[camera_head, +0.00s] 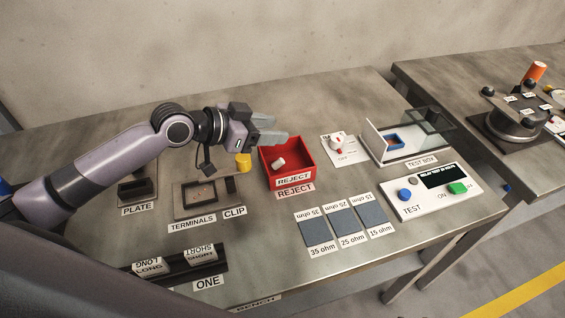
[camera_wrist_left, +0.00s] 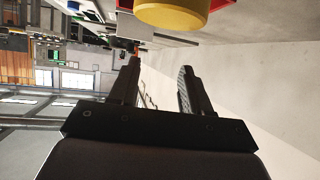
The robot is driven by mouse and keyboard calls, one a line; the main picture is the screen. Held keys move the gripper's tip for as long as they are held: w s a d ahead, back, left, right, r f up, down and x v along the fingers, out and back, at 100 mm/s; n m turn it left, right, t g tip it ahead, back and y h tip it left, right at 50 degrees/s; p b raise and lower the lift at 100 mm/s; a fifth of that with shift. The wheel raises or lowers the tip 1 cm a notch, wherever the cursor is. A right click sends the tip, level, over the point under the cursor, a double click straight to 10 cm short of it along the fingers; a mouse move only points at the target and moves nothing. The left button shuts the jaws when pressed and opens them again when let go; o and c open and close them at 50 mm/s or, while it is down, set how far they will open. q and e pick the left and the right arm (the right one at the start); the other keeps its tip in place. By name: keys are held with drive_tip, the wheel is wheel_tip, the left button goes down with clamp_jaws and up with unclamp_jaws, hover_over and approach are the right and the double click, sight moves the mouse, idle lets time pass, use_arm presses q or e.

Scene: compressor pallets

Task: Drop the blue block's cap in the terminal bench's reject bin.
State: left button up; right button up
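The red reject bin (camera_head: 307,157) stands near the middle of the bench, behind a REJECT label. A small whitish cylinder (camera_head: 278,163) lies tilted inside it; I cannot tell whether it is the cap. A blue block (camera_head: 394,142) sits in the test box (camera_head: 376,146); no cap can be made out on it. My left gripper (camera_head: 277,128) is above the bin's back left edge, fingers pointing right. In the left wrist view my left gripper (camera_wrist_left: 158,68) has its fingers apart with nothing between them. My right gripper is not in view.
A yellow knob (camera_head: 243,161) is close below my left gripper; it also shows in the left wrist view (camera_wrist_left: 172,14). The terminals fixture (camera_head: 181,199) is left of the bin. A test panel (camera_head: 432,205) and grey pads (camera_head: 342,226) lie to the right and front.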

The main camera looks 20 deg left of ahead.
use_arm(q)
drive_tip(key=shift+b+v, duration=0.4)
drive_tip(key=shift+v, duration=3.2)
